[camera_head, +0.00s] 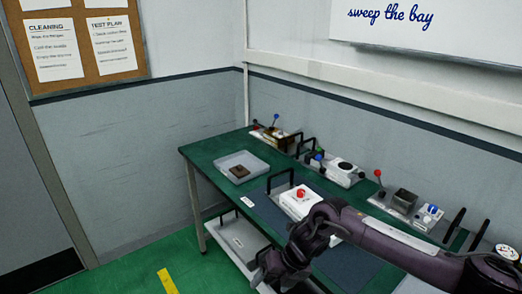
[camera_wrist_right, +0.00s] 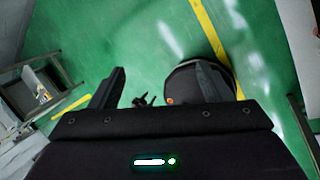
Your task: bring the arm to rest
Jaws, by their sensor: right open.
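My right arm comes in from the right in the head view. Its gripper (camera_head: 270,270) points down and left, in front of the near edge of the green bench (camera_head: 207,152). In the right wrist view the gripper (camera_wrist_right: 162,80) is open, its two dark fingers apart with nothing held between them. Green floor shows beyond the fingers. The forearm hides part of the bench's near right side. My left gripper is in neither view.
A clear tray (camera_head: 254,161) with a brown block (camera_head: 239,171) sits on the bench. A white box with a red button (camera_head: 301,193) stands nearer my arm. Several lever units (camera_head: 340,170) line the wall side. A lower shelf (camera_head: 235,243) is below. Floor at left is clear.

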